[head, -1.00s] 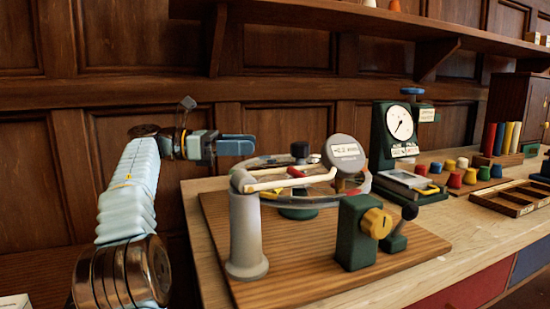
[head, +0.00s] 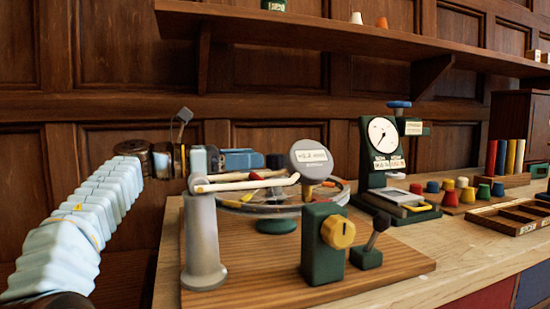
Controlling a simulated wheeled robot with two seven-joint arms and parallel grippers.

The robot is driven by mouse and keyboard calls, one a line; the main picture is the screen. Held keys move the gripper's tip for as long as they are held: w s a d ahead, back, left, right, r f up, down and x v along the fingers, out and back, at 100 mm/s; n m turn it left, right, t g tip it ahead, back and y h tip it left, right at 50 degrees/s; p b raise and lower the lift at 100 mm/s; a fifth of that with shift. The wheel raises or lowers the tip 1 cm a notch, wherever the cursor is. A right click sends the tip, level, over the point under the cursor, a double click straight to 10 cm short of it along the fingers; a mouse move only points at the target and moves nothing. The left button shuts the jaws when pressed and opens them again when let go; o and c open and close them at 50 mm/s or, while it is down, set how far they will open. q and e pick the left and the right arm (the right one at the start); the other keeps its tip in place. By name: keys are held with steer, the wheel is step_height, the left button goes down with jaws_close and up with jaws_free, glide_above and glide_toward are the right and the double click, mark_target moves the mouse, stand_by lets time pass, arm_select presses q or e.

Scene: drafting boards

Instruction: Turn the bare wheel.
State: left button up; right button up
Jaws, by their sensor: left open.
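The bare wheel (head: 335,197) lies flat, a thin spoked rim over a green hub base (head: 277,226) on a wooden board (head: 250,282). A grey post (head: 203,240) with a pale arm (head: 245,184) stands in front and hides part of the rim. My right gripper is not in view.
A green block with a yellow knob (head: 338,232) and a black-knobbed lever (head: 372,243) stand on the board's front right. A dial stand (head: 382,150), several coloured pegs (head: 462,194) and a wooden tray (head: 505,215) are on the right. A shelf (head: 350,32) runs above.

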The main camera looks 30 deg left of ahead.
mark_target(276, 154)
arm_select(q)
steer(key=x, duration=0.6)
steer(key=shift+w+d, duration=0.2)
steer(key=shift+d, duration=0.05)
jaws_close()
steer(key=shift+a, duration=0.1)
